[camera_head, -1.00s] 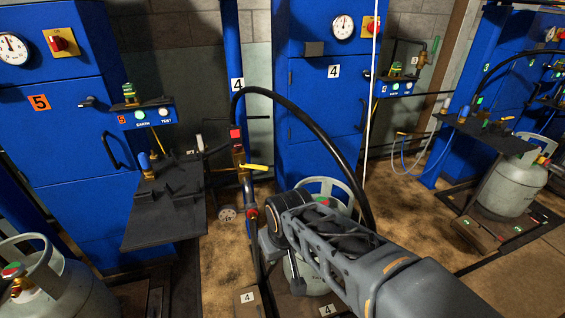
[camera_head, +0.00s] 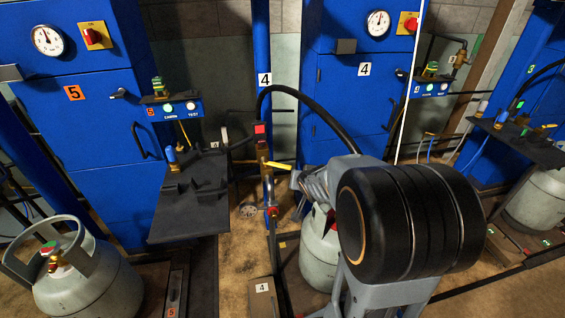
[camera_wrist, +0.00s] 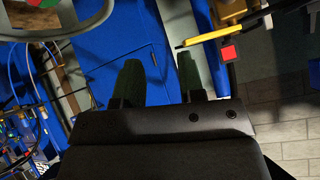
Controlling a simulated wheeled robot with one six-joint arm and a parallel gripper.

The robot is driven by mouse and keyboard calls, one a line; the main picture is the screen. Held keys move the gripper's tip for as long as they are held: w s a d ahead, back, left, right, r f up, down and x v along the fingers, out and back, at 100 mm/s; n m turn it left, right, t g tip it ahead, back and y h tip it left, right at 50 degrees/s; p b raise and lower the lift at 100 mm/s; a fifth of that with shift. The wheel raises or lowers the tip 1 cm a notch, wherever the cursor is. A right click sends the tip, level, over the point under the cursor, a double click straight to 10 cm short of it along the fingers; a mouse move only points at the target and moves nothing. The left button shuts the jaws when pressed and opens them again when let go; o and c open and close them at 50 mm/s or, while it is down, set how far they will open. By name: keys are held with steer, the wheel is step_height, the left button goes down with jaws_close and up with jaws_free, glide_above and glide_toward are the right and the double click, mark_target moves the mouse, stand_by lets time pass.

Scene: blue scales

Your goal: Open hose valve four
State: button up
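The hose valve of station four has a yellow lever (camera_head: 279,166) on a brass body below a red block (camera_head: 260,129), where a black hose (camera_head: 318,103) arches away to the right. The lever points right, sticking out sideways from the upright pipe. In the wrist view the yellow lever (camera_wrist: 211,38) shows at the upper right, with the red block (camera_wrist: 229,53) close to it. My gripper (camera_wrist: 158,78) is open, with two dark fingers apart and nothing between them. The lever is outside the fingers, beyond the right one. In the head view my arm hides most of the gripper.
A blue cabinet (camera_head: 345,95) marked 4 stands behind the valve. A grey gas cylinder (camera_head: 318,250) stands below my arm. A dark shelf (camera_head: 190,200) is left of the valve, and another cylinder (camera_head: 90,280) is at lower left. Bare floor (camera_head: 238,245) shows between.

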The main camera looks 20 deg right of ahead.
mark_target(288, 169)
steer(key=w+d+f+m+t+y+p, duration=0.1)
steer(key=d+f+m+t+y+p, duration=0.35)
steer(key=m+t+y, duration=0.4)
steer(key=w+a, duration=0.2)
steer(key=w, duration=0.2)
steer(key=w+a+n+g+y, duration=0.1)
steer(key=w, duration=0.3)
steer(key=w+a+r+y, duration=0.1)
steer(key=w+a, duration=0.1)
steer(key=w, duration=0.2)
steer(key=shift+a+n+g+b, duration=0.3)
steer(key=shift+n+g+b, duration=0.05)
steer(key=shift+b, duration=0.05)
steer(key=shift+c, duration=0.2)
jaws_close()
